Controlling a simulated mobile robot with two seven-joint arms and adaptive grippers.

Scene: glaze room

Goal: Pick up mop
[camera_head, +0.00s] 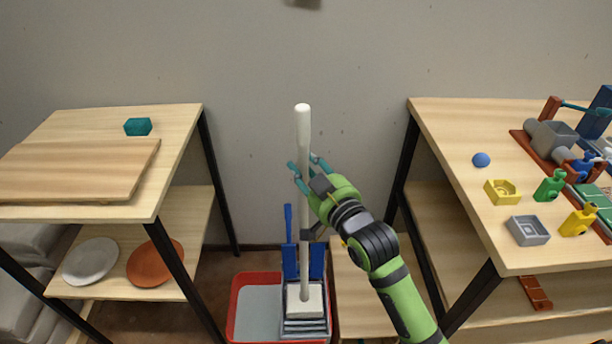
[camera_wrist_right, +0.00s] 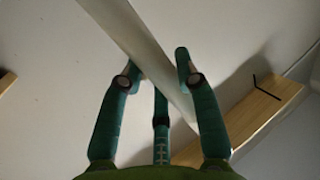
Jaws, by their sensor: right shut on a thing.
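The mop (camera_head: 304,130) has a long white handle and stands nearly upright between the two shelves in the head view. Its lower end reaches a pale block-shaped head (camera_head: 304,300) over a grey and blue wringer in a red bucket. My right gripper (camera_head: 308,168) is shut on the upper part of the handle. In the right wrist view the handle (camera_wrist_right: 135,40) runs diagonally between the teal fingers (camera_wrist_right: 160,80). Whether the mop head touches the wringer I cannot tell. My left gripper is not in view.
The red bucket (camera_head: 236,312) with the blue wringer (camera_head: 289,262) stands on the floor. A wooden shelf (camera_head: 180,120) is on the left, with plates below. A wooden table (camera_head: 440,135) with several small parts is on the right. A low wooden surface (camera_head: 360,300) lies beside the bucket.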

